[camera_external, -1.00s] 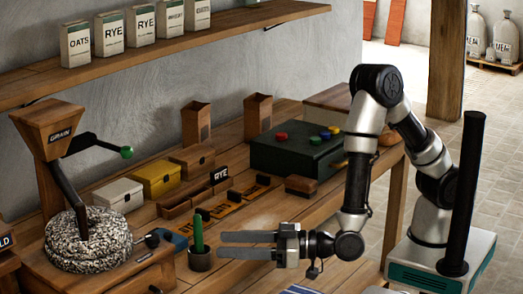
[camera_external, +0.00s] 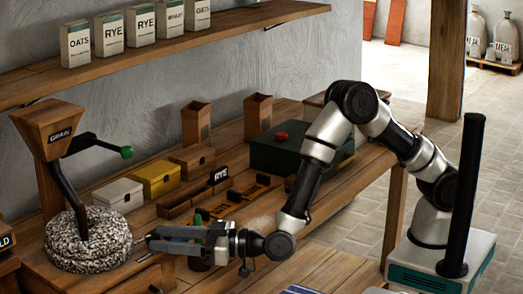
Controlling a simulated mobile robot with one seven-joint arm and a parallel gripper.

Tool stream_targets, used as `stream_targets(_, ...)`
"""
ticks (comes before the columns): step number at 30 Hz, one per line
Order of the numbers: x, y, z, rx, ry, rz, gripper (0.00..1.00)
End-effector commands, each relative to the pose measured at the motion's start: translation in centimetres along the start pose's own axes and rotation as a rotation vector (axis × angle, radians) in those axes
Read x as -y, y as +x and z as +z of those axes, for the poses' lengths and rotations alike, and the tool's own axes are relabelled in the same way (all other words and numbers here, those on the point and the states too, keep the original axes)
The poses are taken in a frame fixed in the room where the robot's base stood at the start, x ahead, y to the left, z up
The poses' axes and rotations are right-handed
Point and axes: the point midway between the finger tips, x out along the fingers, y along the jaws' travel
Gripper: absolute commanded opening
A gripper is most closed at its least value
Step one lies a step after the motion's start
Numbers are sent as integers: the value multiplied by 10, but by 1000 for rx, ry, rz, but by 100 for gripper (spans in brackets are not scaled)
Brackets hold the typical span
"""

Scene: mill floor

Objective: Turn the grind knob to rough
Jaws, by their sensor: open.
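The grain mill has a wooden hopper (camera_external: 48,130) marked GRAIN and a speckled round millstone (camera_external: 88,245) on a wooden base. In the earlier frame a small dark knob stands just right of the stone. Now my gripper's fingertips (camera_external: 152,239) are at that spot and largely hide it. My gripper is open, its two long fingers pointing left. I cannot tell whether they touch the knob. Another small black knob (camera_external: 155,289) shows low on the front of the base. I cannot read any rough marking or tell which knob sets the grind.
A crank with a green handle (camera_external: 126,152) juts from the mill. A dark pot with a green stick (camera_external: 199,262) is partly hidden behind my gripper. A white box (camera_external: 118,196), a yellow box (camera_external: 160,179) and a dark green case (camera_external: 275,153) stand on the bench.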

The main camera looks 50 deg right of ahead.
Motion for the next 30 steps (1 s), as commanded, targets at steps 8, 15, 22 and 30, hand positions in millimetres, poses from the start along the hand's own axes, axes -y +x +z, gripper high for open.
stream_targets(8, 0, 16, 0, -1, 0, 0, 46)
stream_targets(15, 0, 16, 0, -1, 0, 0, 40)
stream_targets(22, 0, 15, 0, -1, 0, 0, 5)
stream_targets(30, -5, 17, 4, -7, -1, -122, 5)
